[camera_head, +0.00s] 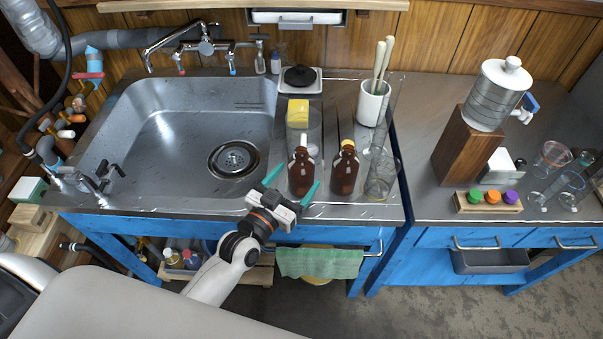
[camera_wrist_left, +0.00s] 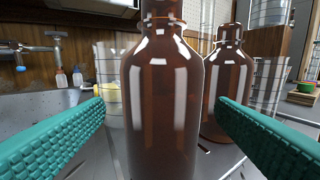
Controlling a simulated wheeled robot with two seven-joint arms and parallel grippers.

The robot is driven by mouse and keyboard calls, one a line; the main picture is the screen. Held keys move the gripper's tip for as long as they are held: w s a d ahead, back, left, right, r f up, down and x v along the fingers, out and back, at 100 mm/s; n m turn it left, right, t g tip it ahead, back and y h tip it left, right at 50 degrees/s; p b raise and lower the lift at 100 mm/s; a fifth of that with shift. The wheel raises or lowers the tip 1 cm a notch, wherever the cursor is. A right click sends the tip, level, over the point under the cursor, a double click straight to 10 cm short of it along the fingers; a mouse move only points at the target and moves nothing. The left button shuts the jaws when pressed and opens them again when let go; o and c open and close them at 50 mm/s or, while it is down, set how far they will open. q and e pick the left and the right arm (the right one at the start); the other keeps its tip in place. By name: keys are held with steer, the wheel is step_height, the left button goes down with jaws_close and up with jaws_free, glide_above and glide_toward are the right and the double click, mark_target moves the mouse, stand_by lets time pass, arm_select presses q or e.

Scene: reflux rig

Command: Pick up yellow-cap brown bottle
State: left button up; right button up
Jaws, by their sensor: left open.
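The yellow-cap brown bottle (camera_head: 345,172) stands upright on the counter right of the sink. It appears to be the brown bottle (camera_wrist_left: 228,90) farther back on the right in the left wrist view, where its yellow cap does not show. A second brown bottle (camera_head: 301,175) with a pale top stands to its left; it fills the middle of the wrist view (camera_wrist_left: 162,95), its top cut off. My left gripper (camera_head: 293,184) is open at the counter's front edge, its teal fingers either side of this second bottle, with gaps visible. My right gripper is not in view.
A glass vessel (camera_head: 313,125) near a yellow block (camera_head: 298,112) stands behind the bottles. Tall clear glassware (camera_head: 381,175) stands close to the right of the yellow-cap bottle, with a white utensil cup (camera_head: 372,104) behind. The sink (camera_head: 165,140) lies left.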

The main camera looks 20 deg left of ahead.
mark_target(305, 168)
arm_select(q)
steer(key=x, duration=0.4)
steer(key=shift+w+d+f, duration=0.15)
steer(key=shift+w+f, duration=0.05)
steer(key=shift+w, duration=0.15)
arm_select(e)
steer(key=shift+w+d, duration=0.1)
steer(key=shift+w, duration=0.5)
arm_select(q)
steer(key=shift+s, duration=0.1)
steer(key=c, duration=1.2)
steer(key=shift+r, duration=0.1)
steer(key=shift+c, duration=0.3)
steer(key=shift+r, duration=0.15)
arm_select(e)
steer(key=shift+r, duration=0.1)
